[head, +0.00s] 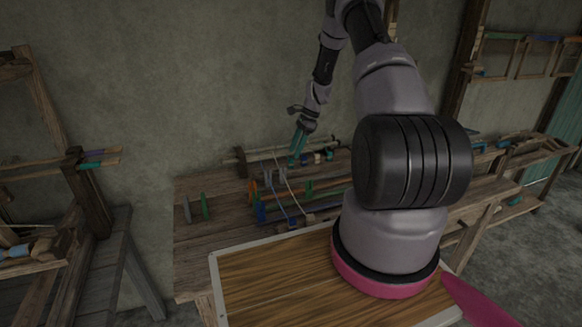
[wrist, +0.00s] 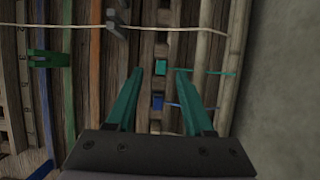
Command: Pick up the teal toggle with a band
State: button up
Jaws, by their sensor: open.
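The teal toggle (wrist: 161,67) is a small block on a dark wooden rail in the wrist view. A thin teal band (wrist: 206,72) runs from its side to the right, past the right finger. My gripper (wrist: 160,72) has teal fingers, spread open. In the picture the toggle lies between the fingertips; I cannot tell how far above it they are. In the head view my gripper (head: 294,161) hangs over the bench's far side, pointing down. I cannot make out the toggle there.
A blue toggle (wrist: 157,102) with a blue band sits just below the teal one. A pale cord (wrist: 185,28) crosses above. A green clip (wrist: 47,58) is at left. The wall (wrist: 285,80) is close on the right. Upright pegs (head: 205,206) stand on the bench (head: 185,240).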

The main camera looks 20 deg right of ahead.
aim_at(291, 160)
jog(key=x, duration=0.5)
jog(key=shift+w+f, duration=0.15)
jog(key=shift+f, duration=0.05)
grip_shut()
